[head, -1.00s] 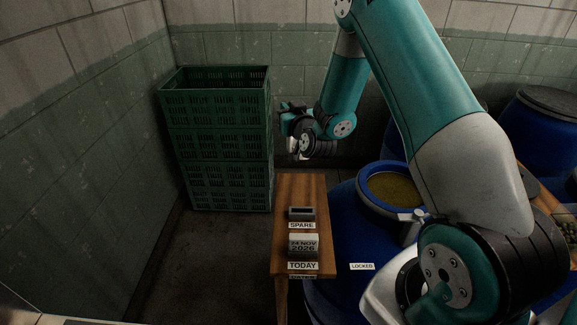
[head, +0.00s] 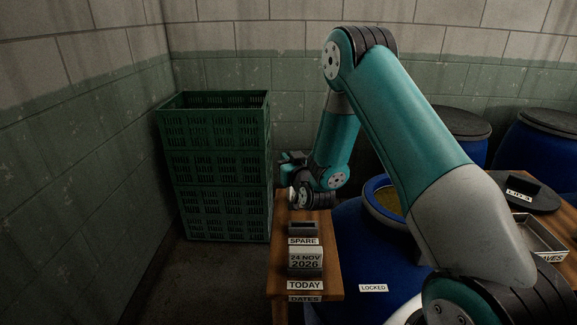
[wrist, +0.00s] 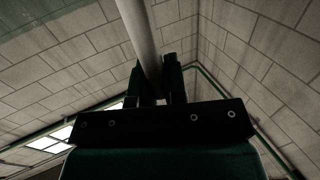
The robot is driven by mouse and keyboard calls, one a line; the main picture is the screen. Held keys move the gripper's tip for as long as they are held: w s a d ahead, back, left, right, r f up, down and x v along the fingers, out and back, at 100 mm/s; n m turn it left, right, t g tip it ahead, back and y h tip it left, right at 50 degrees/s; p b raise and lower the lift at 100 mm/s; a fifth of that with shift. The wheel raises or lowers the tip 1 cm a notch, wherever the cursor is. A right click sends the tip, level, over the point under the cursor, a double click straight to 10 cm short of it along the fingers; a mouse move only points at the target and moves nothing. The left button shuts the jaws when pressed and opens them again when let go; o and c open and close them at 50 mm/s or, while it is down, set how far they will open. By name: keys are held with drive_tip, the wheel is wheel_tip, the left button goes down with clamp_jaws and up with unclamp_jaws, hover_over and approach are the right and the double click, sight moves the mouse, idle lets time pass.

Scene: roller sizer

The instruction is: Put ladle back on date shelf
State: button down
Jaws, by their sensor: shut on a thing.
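The wrist view shows a pale grey rod, the ladle's handle (wrist: 139,30), held between the two dark fingers of my gripper (wrist: 152,82). The ladle's bowl cannot be made out. In the head view my gripper (head: 292,192) is over the far end of the wooden date shelf (head: 327,269), near its left edge; whether anything touches the wood cannot be told. The shelf carries a dark empty holder labelled SPARE (head: 303,228), a block reading 24 NOV 2026 (head: 305,261), and TODAY and DATES labels at the near end.
Stacked green crates (head: 222,165) stand left of the shelf. A blue drum labelled LOCKED (head: 345,250) stands close on the right, its open top partly behind my arm. Other blue drums and a metal tray (head: 541,237) are further right. The floor at the left is clear.

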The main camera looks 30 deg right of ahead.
drive_tip(key=shift+r, duration=0.1)
drive_tip(key=c, duration=1.2)
unclamp_jaws()
drive_tip(key=shift+o, duration=0.2)
drive_tip(key=shift+s+b, duration=0.2)
drive_tip(key=shift+b, duration=0.1)
drive_tip(key=b+v, duration=0.4)
drive_tip(key=v, duration=0.7)
drive_tip(key=shift+s, duration=0.3)
